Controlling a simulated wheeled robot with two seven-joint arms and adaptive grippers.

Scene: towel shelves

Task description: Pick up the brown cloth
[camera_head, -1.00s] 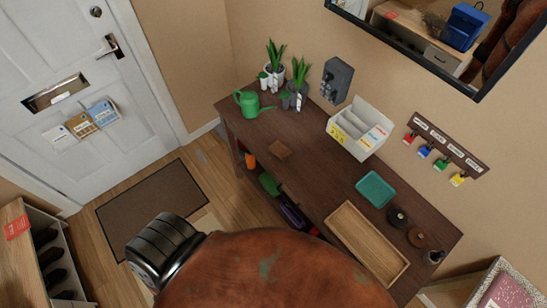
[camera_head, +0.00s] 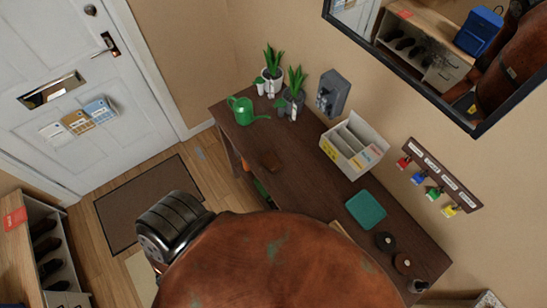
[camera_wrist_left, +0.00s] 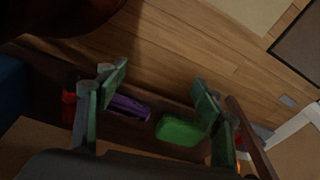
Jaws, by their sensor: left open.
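Beyond the fingers are a green item (camera_wrist_left: 181,131) and a purple item (camera_wrist_left: 129,108) on a low shelf. The head view does not show my left gripper, since my own rust-coloured arm covers the lower middle. My right gripper is in neither view.
A green watering can (camera_head: 242,112), potted plants (camera_head: 293,90), a white divided box (camera_head: 354,147) and a teal tray (camera_head: 366,210) stand on the table. A red item (camera_wrist_left: 69,107) is left of the gripper in the wrist view. Floor near the doormat (camera_head: 145,205) is clear.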

